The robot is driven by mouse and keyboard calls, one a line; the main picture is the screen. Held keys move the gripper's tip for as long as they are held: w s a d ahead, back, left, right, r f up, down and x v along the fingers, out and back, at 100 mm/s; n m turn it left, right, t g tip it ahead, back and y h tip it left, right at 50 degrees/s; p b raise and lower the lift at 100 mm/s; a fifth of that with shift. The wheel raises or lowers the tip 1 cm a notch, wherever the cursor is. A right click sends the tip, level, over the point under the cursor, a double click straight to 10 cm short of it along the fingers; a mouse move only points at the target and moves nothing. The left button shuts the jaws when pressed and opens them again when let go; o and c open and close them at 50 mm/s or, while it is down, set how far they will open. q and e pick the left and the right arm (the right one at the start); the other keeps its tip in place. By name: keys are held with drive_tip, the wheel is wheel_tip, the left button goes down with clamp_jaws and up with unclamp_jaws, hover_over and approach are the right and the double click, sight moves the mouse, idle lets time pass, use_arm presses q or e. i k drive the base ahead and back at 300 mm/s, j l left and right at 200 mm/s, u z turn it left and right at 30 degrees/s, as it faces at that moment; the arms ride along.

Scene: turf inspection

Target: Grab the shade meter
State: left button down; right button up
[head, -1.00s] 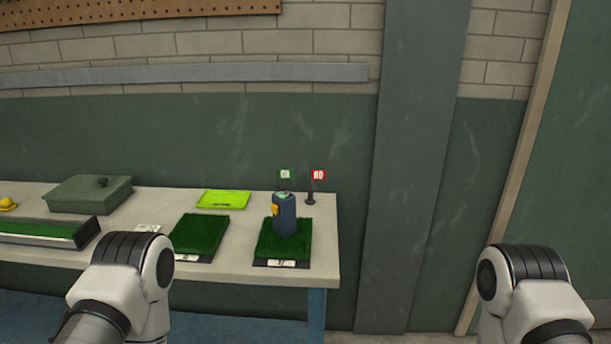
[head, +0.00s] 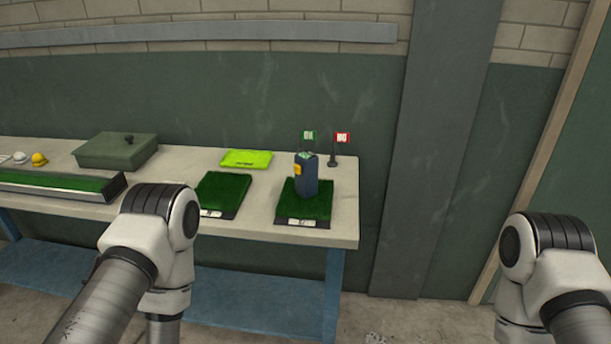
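The shade meter appears to be the dark blue handheld device (head: 308,178) with a yellow patch on its side and a light top. It stands upright on the right-hand green turf sample (head: 293,208) near the right end of the bench. My arms come in from the lower left and lower right, well short of the device. Neither gripper is in view; only arm links show.
The bench (head: 265,229) also holds another turf sample (head: 222,193), a lime-green pad (head: 246,158), a green box (head: 115,151), a long turf tray (head: 60,184) and small balls (head: 39,159). Green (head: 308,136) and red (head: 342,138) flags stand behind the device. Floor is clear right of the bench.

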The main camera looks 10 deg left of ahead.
sight(307, 185)
drive_tip(key=i+j, duration=0.55)
drive_tip(key=i, duration=0.25)
